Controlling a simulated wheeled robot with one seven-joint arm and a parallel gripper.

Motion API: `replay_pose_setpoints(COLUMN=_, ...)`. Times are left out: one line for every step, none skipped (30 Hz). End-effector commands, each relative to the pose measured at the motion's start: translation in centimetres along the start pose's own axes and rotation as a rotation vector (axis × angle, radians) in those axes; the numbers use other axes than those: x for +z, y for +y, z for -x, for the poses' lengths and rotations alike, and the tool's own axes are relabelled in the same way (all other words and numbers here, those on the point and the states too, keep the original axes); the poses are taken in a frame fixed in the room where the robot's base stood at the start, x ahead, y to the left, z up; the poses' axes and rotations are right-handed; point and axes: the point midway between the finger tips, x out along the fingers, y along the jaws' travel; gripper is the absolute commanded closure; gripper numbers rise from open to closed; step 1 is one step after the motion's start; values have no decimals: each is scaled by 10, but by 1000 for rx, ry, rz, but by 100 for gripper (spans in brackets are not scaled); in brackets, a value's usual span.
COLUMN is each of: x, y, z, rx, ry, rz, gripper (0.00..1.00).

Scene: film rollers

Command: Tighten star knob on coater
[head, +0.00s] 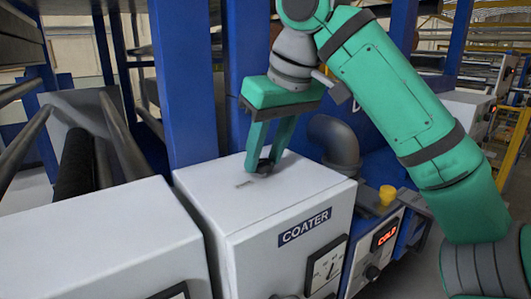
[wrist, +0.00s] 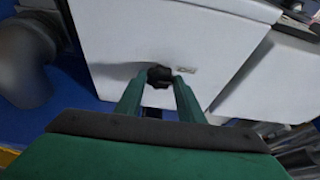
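The coater (head: 275,245) is a white box with a dark "COATER" label on its front. A small black star knob (wrist: 159,77) sits on the coater's top face; in the head view the knob (head: 264,167) is partly hidden by my gripper's fingers. My gripper (head: 268,160) points down at the knob from above. In the wrist view its two green fingers (wrist: 158,82) stand on either side of the knob with their tips close to it. I cannot tell whether they touch it.
A grey elbow pipe (head: 335,140) rises just right of the coater. Another white cabinet (head: 100,240) stands at left. Blue posts (head: 182,80) rise behind.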

Motion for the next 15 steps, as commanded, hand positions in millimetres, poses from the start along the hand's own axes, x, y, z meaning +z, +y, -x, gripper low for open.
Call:
replay_pose_setpoints(x=0, y=0, z=0, rx=0, ry=0, rz=0, gripper=88)
replay_pose_setpoints(x=0, y=0, z=0, rx=0, ry=0, rz=0, gripper=87)
replay_pose_setpoints(x=0, y=0, z=0, rx=0, ry=0, rz=-1, gripper=87)
replay_pose_setpoints(x=0, y=0, z=0, rx=1, ry=0, rz=-1, gripper=87)
replay_pose_setpoints(x=0, y=0, z=0, rx=1, ry=0, rz=-3, gripper=87)
replay_pose_setpoints(x=0, y=0, z=0, rx=3, ry=0, rz=-6, gripper=87)
replay_pose_setpoints(x=0, y=0, z=0, rx=4, ry=0, rz=-10, gripper=87)
replay_pose_setpoints(x=0, y=0, z=0, rx=7, ry=0, rz=-15, gripper=87)
replay_pose_setpoints(x=0, y=0, z=0, rx=11, ry=0, rz=-23, gripper=87)
replay_pose_setpoints(x=0, y=0, z=0, rx=14, ry=0, rz=-31, gripper=87)
replay_pose_setpoints(x=0, y=0, z=0, rx=19, ry=0, rz=-42, gripper=87)
replay_pose_setpoints(x=0, y=-1, z=0, rx=26, ry=-1, rz=-57, gripper=87)
replay_pose_setpoints(x=0, y=-1, z=0, rx=31, ry=-1, rz=-71, gripper=87)
replay_pose_setpoints(x=0, y=-1, z=0, rx=38, ry=-1, rz=-86, gripper=87)
replay_pose_setpoints(x=0, y=-1, z=0, rx=47, ry=-1, rz=-109, gripper=87)
